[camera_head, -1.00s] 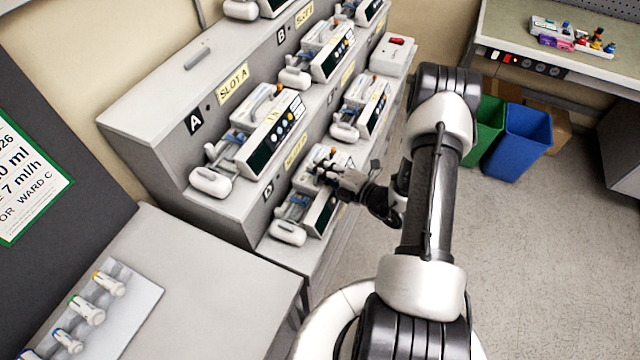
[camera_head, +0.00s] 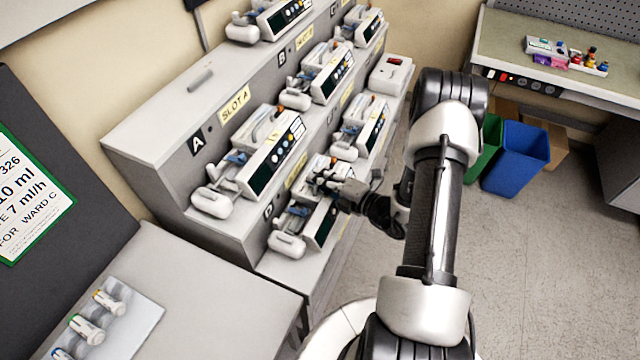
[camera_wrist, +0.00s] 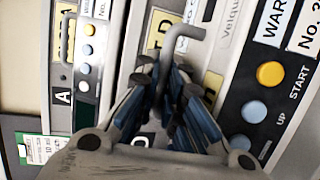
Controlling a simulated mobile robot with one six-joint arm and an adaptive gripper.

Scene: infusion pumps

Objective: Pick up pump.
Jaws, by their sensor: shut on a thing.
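The pump (camera_head: 325,222) at the place marked D sits on the lower step of the grey stand, at its near end. My gripper (camera_head: 328,180) reaches over it from the right and covers part of its top. In the wrist view my gripper (camera_wrist: 168,88) is shut on the pump's bent grey handle (camera_wrist: 181,40). The pump's front panel with yellow and blue buttons (camera_wrist: 262,90) shows on the right of that view. I cannot tell whether the pump's base is clear of the shelf.
Other pumps stand close by: one in slot A (camera_head: 268,160) above, one farther along the lower step (camera_head: 368,125). A grey table (camera_head: 210,285) stands in front, with a tray of syringes (camera_head: 135,325). Blue (camera_head: 518,158) and green bins stand right; the floor between is open.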

